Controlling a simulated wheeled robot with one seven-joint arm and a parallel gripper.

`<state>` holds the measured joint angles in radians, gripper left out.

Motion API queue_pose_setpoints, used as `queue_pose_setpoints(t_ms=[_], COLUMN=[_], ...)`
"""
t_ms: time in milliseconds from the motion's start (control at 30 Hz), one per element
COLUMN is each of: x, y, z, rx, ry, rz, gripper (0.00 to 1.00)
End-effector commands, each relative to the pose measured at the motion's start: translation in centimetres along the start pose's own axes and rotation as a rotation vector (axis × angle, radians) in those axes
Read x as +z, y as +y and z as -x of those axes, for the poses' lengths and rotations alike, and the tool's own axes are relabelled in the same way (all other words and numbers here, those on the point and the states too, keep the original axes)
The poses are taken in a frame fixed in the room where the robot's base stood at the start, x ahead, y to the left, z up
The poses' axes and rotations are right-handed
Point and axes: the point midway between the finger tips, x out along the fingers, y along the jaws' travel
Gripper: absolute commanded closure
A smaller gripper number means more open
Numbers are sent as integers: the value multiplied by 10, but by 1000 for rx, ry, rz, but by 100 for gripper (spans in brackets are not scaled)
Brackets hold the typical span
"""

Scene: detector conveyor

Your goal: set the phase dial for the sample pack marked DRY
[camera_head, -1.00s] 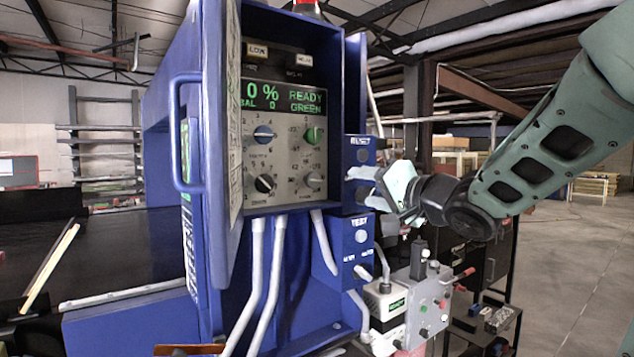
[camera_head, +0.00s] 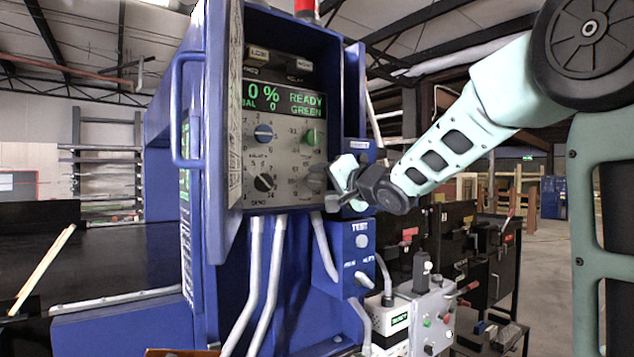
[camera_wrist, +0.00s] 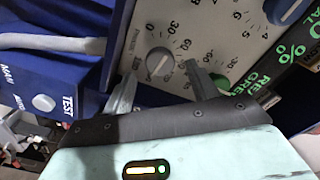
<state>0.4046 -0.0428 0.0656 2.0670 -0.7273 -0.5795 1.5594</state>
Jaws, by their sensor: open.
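The control panel (camera_head: 287,120) has several knobs in the head view. The grey lower-right knob (camera_head: 315,178) is partly hidden by my gripper (camera_head: 332,176). It shows in the wrist view as a grey dial (camera_wrist: 160,62) with numbers around it, including 30 and 60; its small name label is hard to read. In the wrist view my gripper (camera_wrist: 157,84) is open, with one finger on each side below the dial; contact cannot be told. No sample pack marked DRY can be made out.
The panel also bears a blue knob (camera_head: 263,132), a green knob (camera_head: 312,136) and a black knob (camera_head: 264,183). The display (camera_head: 283,99) reads 0 % and READY GREEN. A blue TEST box (camera_head: 352,250) sits below right, and an open blue door (camera_head: 212,130) stands left.

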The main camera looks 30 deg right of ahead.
Motion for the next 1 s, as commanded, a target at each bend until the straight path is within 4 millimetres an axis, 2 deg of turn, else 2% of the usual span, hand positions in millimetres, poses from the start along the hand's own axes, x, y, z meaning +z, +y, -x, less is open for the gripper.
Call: queue_pose_setpoints(t_ms=[100, 233, 600, 633, 767, 800, 1000], x=[0, 0, 0, 0, 0, 0, 0], y=[0, 0, 0, 0, 0, 0, 0], z=[-19, -31, -36, -36, -36, -36, -36], rx=[0, 0, 0, 0, 0, 0, 0], ry=[-2, -2, 0, 0, 0, 0, 0], rz=[-1, -1, 0, 0, 0, 0, 6], gripper=[41, 41, 41, 44, 80, 85, 85])
